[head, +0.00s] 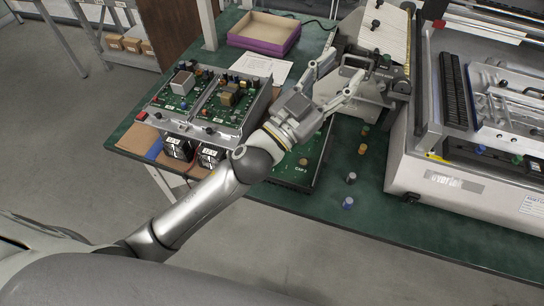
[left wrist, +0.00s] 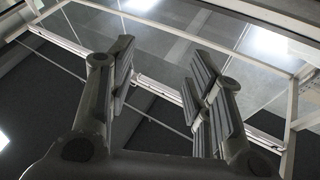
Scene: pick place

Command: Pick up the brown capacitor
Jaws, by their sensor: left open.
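Several small capacitors stand on the green table to the right of the circuit board. One (head: 362,148) looks orange-brown and seems to be the brown capacitor, though it is small in the picture. A green-topped one (head: 365,130) is just behind it. My left gripper (head: 343,72) is open and empty, beyond the capacitors in the picture. The left wrist view shows its spread fingers (left wrist: 158,90) with nothing between them. My right gripper is not in view.
A green circuit board (head: 306,172) lies partly under my left arm. A panel with two boards (head: 182,118) stands at left. A purple-sided tray (head: 264,33) is at the back. A large white machine (head: 450,185) blocks the right side. Table at front right is clear.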

